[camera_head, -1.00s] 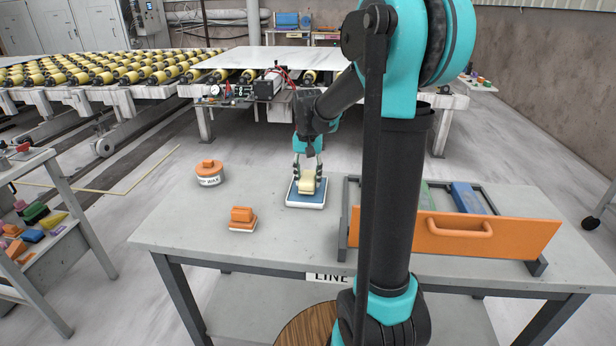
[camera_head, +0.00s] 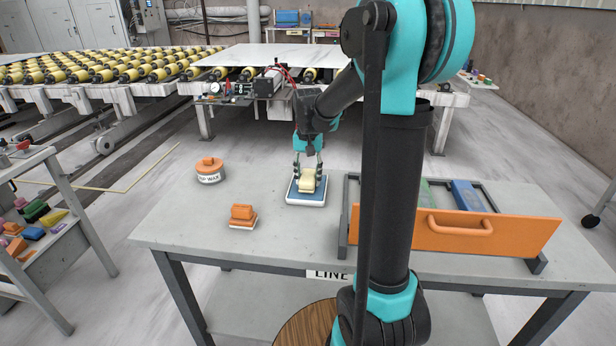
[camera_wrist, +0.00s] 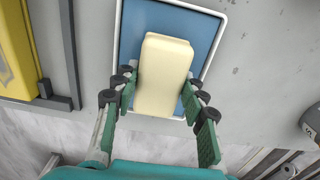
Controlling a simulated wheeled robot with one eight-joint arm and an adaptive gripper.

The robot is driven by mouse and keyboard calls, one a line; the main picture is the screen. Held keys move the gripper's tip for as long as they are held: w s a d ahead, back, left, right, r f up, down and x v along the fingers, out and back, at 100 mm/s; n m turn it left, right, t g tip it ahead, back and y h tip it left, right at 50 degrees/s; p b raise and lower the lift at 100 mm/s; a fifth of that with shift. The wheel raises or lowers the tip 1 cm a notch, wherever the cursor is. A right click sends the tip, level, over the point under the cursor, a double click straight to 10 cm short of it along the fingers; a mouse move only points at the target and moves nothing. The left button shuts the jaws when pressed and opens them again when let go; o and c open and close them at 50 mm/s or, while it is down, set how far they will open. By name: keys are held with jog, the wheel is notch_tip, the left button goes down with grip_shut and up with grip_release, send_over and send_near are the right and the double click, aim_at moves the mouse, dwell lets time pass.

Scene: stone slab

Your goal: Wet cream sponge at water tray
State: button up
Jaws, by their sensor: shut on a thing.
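The cream sponge (camera_head: 307,182) is a pale block between the fingers of my gripper (camera_head: 308,172). My gripper is shut on it from both sides. In the wrist view the sponge (camera_wrist: 164,75) lies between the green finger pads of my gripper (camera_wrist: 160,95), over the blue inside of the white-rimmed water tray (camera_wrist: 222,28). The water tray (camera_head: 306,203) stands on the grey table. The sponge is in or just above the blue water; I cannot tell whether its underside touches. The fingers hide part of its sides.
An orange-lidded wax tin (camera_head: 209,172) stands left of the tray. An orange block with a pale base (camera_head: 242,216) lies at the front left. An orange-fronted drawer (camera_head: 485,237) holding green and blue pieces is at the right. The table (camera_head: 180,225) is clear around the tray.

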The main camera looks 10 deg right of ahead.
aim_at(308, 175)
jog(key=shift+f, duration=0.35)
dwell(1.1)
jog(key=shift+r, duration=3.5)
